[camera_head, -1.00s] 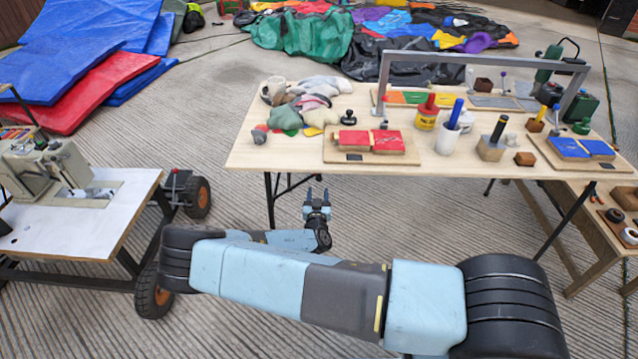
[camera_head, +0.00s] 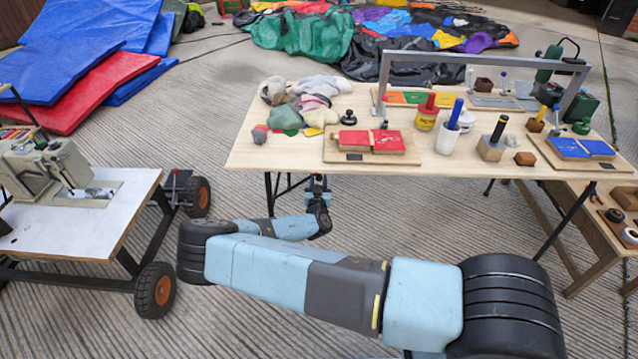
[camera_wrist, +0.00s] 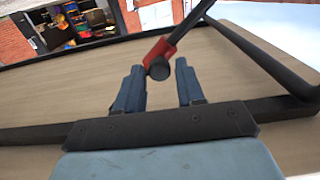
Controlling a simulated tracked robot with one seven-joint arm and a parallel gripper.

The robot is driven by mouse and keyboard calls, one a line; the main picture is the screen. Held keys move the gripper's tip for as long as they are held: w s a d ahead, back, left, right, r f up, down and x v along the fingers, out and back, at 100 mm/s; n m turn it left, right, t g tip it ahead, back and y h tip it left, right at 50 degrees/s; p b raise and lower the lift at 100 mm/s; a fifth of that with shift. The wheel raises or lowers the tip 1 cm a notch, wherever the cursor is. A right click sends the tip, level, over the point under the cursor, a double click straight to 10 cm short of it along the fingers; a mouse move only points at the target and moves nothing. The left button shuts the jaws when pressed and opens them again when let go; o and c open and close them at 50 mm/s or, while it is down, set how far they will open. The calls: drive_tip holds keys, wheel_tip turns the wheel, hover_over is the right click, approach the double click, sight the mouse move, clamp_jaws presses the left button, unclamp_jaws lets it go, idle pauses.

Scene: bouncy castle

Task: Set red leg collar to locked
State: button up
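The red leg collar (camera_wrist: 160,53) shows in the wrist view as a red sleeve around a slanting black leg under the table. A round black knob (camera_wrist: 159,68) sits at its lower end. I cannot tell whether the collar is locked. My gripper (camera_wrist: 158,68) is open, with one blue-grey finger on each side of the knob in the picture. Contact and depth are unclear, and nothing is seen gripped. In the head view my gripper (camera_head: 317,181) is at the table's near edge, its fingertips partly hidden there. The collar is not visible in the head view.
The worktable (camera_head: 290,160) stands above my gripper, with red blocks on a board (camera_head: 345,157) and several tools on top. Its black folding legs (camera_head: 270,200) are close by. A sewing-machine cart (camera_head: 75,225) stands left. Ribbed floor is clear between them.

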clamp_jaws()
idle(0.3)
drive_tip(key=a+f, duration=0.4)
drive_tip(key=a, duration=0.1)
drive_tip(key=shift+w+a+f, duration=0.1)
drive_tip(key=shift+a+f, duration=0.05)
drive_tip(key=shift+f, duration=0.05)
drive_tip(key=shift+a+f, duration=0.15)
drive_tip(key=shift+a, duration=0.15)
drive_tip(key=shift+o, duration=1.5)
unclamp_jaws()
drive_tip(key=s, duration=1.3)
drive_tip(key=shift+s+a, duration=0.25)
drive_tip(key=shift+s, duration=0.15)
